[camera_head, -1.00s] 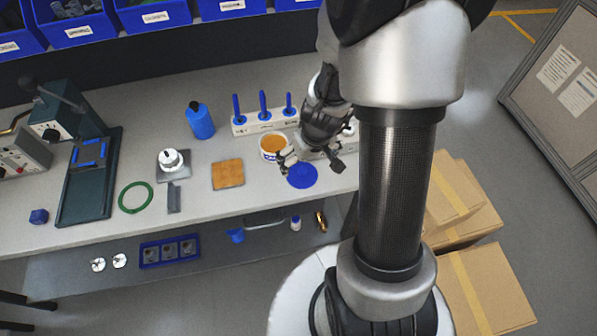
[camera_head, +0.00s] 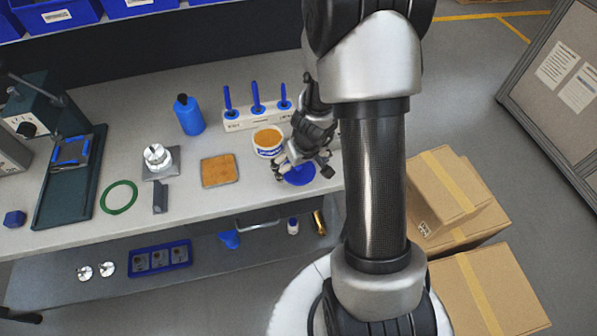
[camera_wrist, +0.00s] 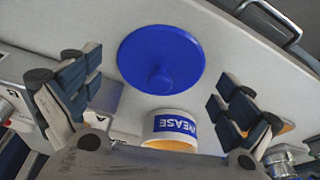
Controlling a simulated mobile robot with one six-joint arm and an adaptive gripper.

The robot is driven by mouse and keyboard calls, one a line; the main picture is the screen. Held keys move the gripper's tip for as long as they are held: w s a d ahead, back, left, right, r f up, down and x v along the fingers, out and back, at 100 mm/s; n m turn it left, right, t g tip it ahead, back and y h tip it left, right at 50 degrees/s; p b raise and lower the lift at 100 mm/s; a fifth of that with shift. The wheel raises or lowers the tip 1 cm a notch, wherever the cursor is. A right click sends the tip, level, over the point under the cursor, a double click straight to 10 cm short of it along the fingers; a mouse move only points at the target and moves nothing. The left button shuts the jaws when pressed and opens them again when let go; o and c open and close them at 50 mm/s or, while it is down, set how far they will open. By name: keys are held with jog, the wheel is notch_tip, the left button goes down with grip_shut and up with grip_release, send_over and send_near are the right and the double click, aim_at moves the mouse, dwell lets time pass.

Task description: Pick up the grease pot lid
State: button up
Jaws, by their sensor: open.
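The grease pot lid is a blue disc (camera_wrist: 160,52) with a central knob, lying flat on the bench near its front edge. In the head view the lid (camera_head: 298,176) is partly hidden by my gripper (camera_head: 303,172), which is right above it. In the wrist view my open gripper (camera_wrist: 165,105) has its two fingers apart, one to each side, and nothing between them; the lid is just past the fingertips. The open grease pot (camera_head: 268,141), white with a blue label and orange grease, stands behind the lid. It also shows in the wrist view (camera_wrist: 172,128).
A white rack (camera_head: 258,116) with blue-handled tools stands behind the pot. A cork-coloured square (camera_head: 219,171), a blue bottle (camera_head: 189,115) and a green ring (camera_head: 119,197) are to the left. A metal handle (camera_wrist: 270,18) shows beyond the bench edge.

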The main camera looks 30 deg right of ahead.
jog(key=shift+r, duration=0.1)
jog(key=c, duration=1.1)
jog(key=shift+s, duration=0.15)
jog(key=c, duration=0.6)
